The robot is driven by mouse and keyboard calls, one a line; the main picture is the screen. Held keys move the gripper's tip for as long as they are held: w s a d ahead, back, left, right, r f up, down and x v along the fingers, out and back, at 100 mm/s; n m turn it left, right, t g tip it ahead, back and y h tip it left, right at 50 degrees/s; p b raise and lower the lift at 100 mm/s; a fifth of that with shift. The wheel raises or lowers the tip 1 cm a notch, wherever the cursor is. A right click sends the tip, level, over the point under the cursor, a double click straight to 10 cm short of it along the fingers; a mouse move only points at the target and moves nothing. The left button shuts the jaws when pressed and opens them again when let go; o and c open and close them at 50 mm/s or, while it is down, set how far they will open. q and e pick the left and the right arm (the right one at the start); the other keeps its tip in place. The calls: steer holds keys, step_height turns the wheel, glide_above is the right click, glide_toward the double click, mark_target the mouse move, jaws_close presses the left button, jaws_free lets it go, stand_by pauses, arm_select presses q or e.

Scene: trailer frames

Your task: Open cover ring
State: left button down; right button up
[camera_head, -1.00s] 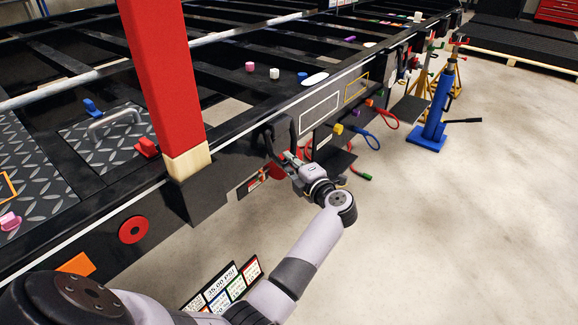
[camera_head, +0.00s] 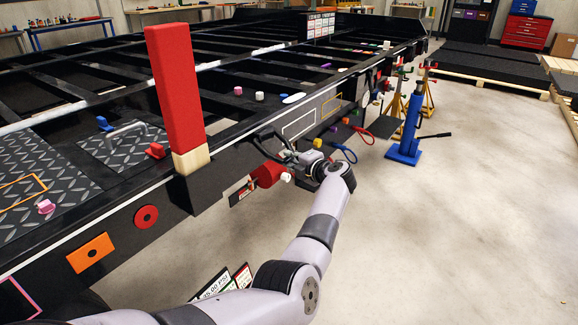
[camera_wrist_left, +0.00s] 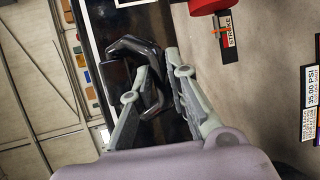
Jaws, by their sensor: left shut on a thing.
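A black ring-shaped handle (camera_head: 266,139), which looks like the cover ring, is on the side of the black trailer frame (camera_head: 215,187). It also shows as a bent dark loop in the left wrist view (camera_wrist_left: 152,72). My left gripper (camera_head: 287,156) reaches it from the right, with its fingers on both sides of the loop (camera_wrist_left: 146,66) and shut on it. The fingers hide part of the ring, and I cannot tell how far the cover stands open. My right gripper is not in view.
A red cylinder (camera_head: 268,174) with a white tip sits just below the gripper. A red post (camera_head: 174,90) rises at the left. Blue and red cable loops (camera_head: 345,153) hang to the right, near a blue jack (camera_head: 408,140).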

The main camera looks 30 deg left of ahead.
arm_select(q)
steer(key=shift+w+a+r, duration=0.1)
steer(key=shift+a+r, duration=0.05)
steer(key=shift+r, duration=0.5)
steer(key=shift+a+r, duration=0.1)
steer(key=shift+r, duration=0.55)
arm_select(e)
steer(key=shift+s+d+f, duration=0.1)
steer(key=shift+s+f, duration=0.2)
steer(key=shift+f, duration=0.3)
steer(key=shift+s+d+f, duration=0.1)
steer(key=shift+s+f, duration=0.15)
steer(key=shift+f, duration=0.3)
arm_select(q)
steer(key=c, duration=2)
jaws_free()
steer(key=o, duration=0.4)
steer(key=shift+a+f+y, duration=0.25)
steer(key=shift+a+y, duration=0.05)
steer(key=shift+o, duration=0.2)
steer(key=shift+d+f, duration=0.1)
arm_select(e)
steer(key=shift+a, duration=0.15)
arm_select(q)
steer(key=shift+d, duration=0.1)
